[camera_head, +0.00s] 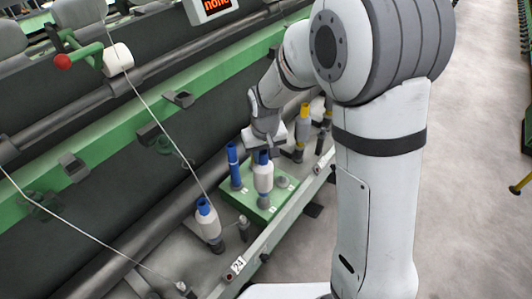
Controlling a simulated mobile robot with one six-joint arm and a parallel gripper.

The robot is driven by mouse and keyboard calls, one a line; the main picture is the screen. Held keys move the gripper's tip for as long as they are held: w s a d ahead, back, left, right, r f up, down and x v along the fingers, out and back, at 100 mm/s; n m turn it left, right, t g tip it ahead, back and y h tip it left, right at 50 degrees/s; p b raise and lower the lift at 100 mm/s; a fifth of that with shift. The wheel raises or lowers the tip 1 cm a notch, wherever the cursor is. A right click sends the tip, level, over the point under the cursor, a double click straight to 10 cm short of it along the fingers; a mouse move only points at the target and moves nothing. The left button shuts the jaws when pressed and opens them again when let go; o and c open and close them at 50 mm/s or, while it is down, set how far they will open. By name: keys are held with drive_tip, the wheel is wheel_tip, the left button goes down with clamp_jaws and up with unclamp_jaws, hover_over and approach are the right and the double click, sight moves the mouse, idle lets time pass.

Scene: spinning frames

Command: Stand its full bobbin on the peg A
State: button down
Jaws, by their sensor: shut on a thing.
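A full bobbin (263,178) with white yarn and a blue top is upright over the green peg block (252,208). My gripper (263,150) points down and is shut on the blue top of this bobbin. I cannot tell whether the bobbin rests on a peg or hangs just above one. A slim blue tube (234,165) without white yarn stands on the left of the block. A bare grey peg (282,183) is at the right. Small white labels mark the block, but their letters are too small to read, so I cannot tell which is peg A.
Another white bobbin with a blue top (208,220) stands on the machine at the lower left, with a thread rising from it. A bare spindle (243,228) is beside it. Yellow-topped bobbins (303,128) stand behind the block. A rail (275,232) labelled 24 runs in front.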

sight(264, 167)
drive_tip(key=shift+f+b, duration=1.8)
drive_tip(key=shift+f, duration=0.65)
drive_tip(key=shift+f+b, duration=0.3)
drive_tip(key=c, duration=1)
unclamp_jaws()
drive_tip(key=shift+c, duration=0.2)
drive_tip(key=r, duration=0.5)
drive_tip(key=s+r, duration=0.1)
drive_tip(key=r, duration=0.1)
drive_tip(key=shift+d+r, duration=0.15)
drive_tip(key=shift+d, duration=0.05)
drive_tip(key=shift+r, duration=0.2)
